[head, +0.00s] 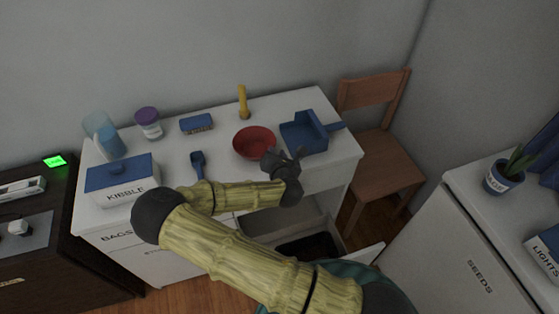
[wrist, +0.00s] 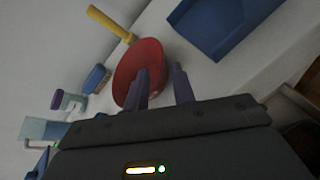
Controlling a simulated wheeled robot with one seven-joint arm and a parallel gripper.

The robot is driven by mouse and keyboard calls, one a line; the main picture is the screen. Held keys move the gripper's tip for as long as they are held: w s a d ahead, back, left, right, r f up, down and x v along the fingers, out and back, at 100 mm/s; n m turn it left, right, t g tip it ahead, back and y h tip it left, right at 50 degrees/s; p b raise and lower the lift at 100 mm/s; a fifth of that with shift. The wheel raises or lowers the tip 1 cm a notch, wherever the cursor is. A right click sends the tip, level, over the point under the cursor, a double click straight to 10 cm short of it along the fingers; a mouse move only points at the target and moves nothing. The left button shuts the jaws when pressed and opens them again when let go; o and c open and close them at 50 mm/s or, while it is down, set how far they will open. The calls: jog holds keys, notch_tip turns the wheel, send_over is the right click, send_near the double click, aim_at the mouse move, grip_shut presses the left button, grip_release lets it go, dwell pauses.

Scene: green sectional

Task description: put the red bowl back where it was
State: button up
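The red bowl (head: 255,142) stands upright on the white cabinet top, between the blue scoop and the blue dustpan. My gripper (head: 284,157) is just to the right of the bowl's near side, in front of the dustpan in the head view. In the wrist view the red bowl (wrist: 139,72) lies beyond the fingers of my gripper (wrist: 162,80). The two fingers are apart, with a visible gap. One finger overlaps the bowl's right side in the picture; whether it touches the rim I cannot tell. Nothing shows clearly held between the fingers.
A blue dustpan (head: 304,133) is right of the bowl; a yellow-handled tool (head: 243,102) and a blue brush (head: 196,123) are behind it. A blue scoop (head: 198,162) and a kibble box (head: 123,180) are left. An open drawer (head: 283,220) is below, and a wooden chair (head: 383,155) stands right.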

jog(key=v, duration=0.4)
jog(key=shift+s, duration=0.1)
dwell(0.5)
jog(key=s+d+f+m+g+h, duration=0.2)
jog(key=s+d+m+g+h, duration=0.35)
jog(key=d+m, duration=0.9)
jog(key=s+a+r+m+g+y, duration=0.1)
jog(key=s+r+m+g+y, duration=0.3)
jog(key=s+r+m, duration=0.8)
notch_tip(320, 180, up, 3)
jog(key=m+g, duration=0.1)
jog(key=m, duration=0.4)
jog(key=shift+a, duration=0.3)
